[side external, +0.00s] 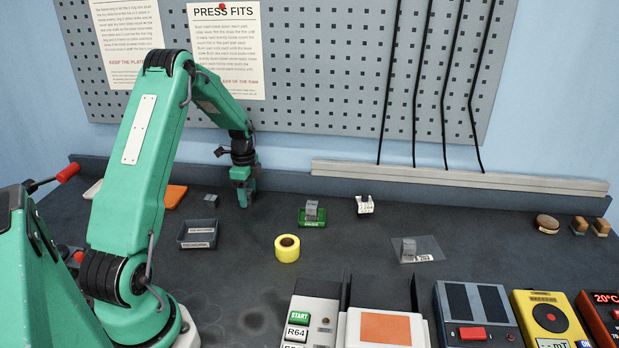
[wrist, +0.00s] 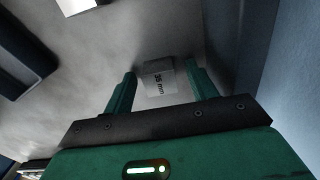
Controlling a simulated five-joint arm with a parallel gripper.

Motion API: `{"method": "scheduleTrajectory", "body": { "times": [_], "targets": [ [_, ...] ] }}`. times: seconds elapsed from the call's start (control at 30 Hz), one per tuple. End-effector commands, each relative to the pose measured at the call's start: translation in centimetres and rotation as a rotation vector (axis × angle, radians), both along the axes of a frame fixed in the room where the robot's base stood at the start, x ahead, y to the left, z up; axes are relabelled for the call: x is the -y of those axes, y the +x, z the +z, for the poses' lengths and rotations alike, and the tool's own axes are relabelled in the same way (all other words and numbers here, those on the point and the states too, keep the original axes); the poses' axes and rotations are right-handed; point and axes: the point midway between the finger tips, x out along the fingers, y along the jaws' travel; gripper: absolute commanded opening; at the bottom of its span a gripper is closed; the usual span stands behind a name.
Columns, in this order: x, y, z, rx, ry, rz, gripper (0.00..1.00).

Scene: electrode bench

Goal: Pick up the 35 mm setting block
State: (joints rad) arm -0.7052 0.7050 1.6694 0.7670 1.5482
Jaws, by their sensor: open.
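The 35 mm setting block (wrist: 158,78) is a grey block with "35 mm" printed on it. In the wrist view it sits on the bench between the fingertips of my gripper (wrist: 161,84). The fingers are open, with a gap on each side of the block. In the side view my gripper (side external: 244,197) points down at the back of the bench.
A dark tray (side external: 197,243) stands to the left, with a small grey block (side external: 211,199) behind it. A green holder with a grey block (side external: 312,212) and a yellow tape roll (side external: 287,249) are to the right. The pegboard wall (side external: 330,60) rises behind.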

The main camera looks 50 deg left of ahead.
Motion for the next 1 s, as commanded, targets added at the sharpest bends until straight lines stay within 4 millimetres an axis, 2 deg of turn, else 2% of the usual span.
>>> {"method": "scheduleTrajectory", "body": {
  "times": [0.3, 0.6, 1.0],
  "targets": [
    [0.00, 0.00, 0.02, 0.000, 0.000, 0.000, 0.57],
    [-0.03, 0.03, 0.09, 0.001, 0.001, 0.000, 0.00],
    [-0.05, 0.06, 0.64, 0.002, 0.002, 0.000, 0.00]
  ]
}}
